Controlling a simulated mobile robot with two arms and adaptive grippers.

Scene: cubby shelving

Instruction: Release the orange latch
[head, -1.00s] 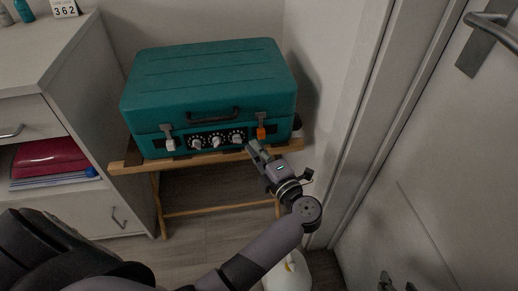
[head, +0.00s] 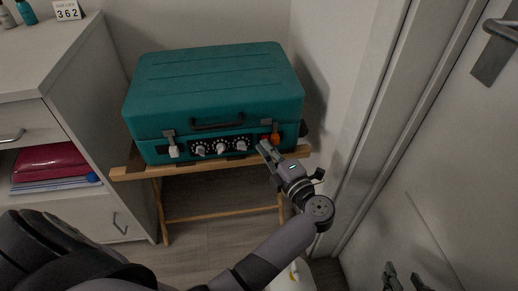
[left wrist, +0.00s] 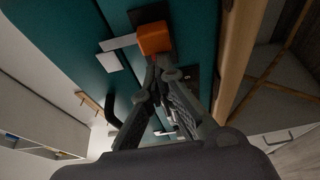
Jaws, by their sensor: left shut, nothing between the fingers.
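The orange latch (head: 275,139) is on the front right of a teal case (head: 213,88). In the left wrist view the orange latch (left wrist: 155,38) is a block just beyond the fingertips, with a pale metal strip beside it. My left gripper (head: 264,147) is shut and empty, just below and left of the latch. In the left wrist view its fingertips (left wrist: 152,68) meet right at the block's lower edge; I cannot tell if they touch. My right gripper (head: 404,280) is at the bottom right, fingers apart, away from the case.
The case stands on a wooden folding stand (head: 133,172). A drawer cabinet (head: 66,119) is left, a door (head: 465,150) right.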

